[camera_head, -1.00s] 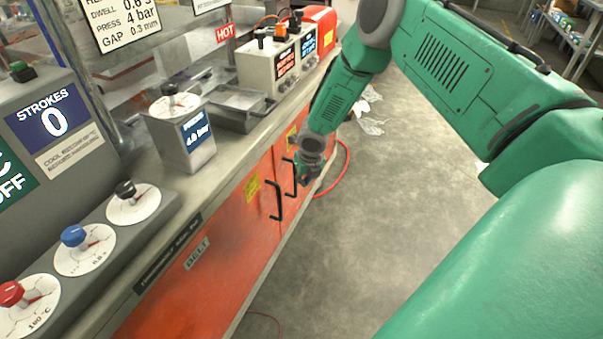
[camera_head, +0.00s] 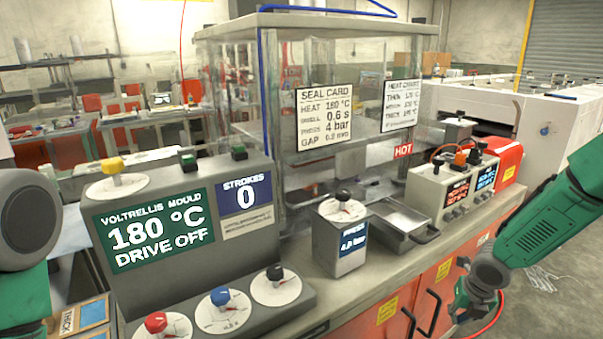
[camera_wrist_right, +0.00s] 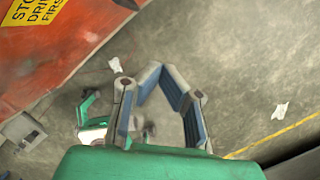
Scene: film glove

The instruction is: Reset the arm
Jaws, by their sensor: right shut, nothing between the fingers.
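My right arm (camera_head: 555,222) enters the head view from the right edge and hangs downward. Its gripper (camera_head: 466,303) is low beside the orange cabinet front, apart from the black door handles. In the right wrist view the gripper (camera_wrist_right: 161,74) has its fingertips together, with nothing between them, above the grey floor. Part of my left arm (camera_head: 22,250) shows at the left edge of the head view; its gripper is out of view.
The workbench (camera_head: 390,268) carries the control panel (camera_head: 165,215), a pressure dial box (camera_head: 340,240), a metal tray (camera_head: 428,226) and switch boxes (camera_head: 452,200). A clear enclosure (camera_head: 330,65) stands behind. Open floor (camera_head: 560,300) lies right of the orange cabinet (camera_head: 395,312).

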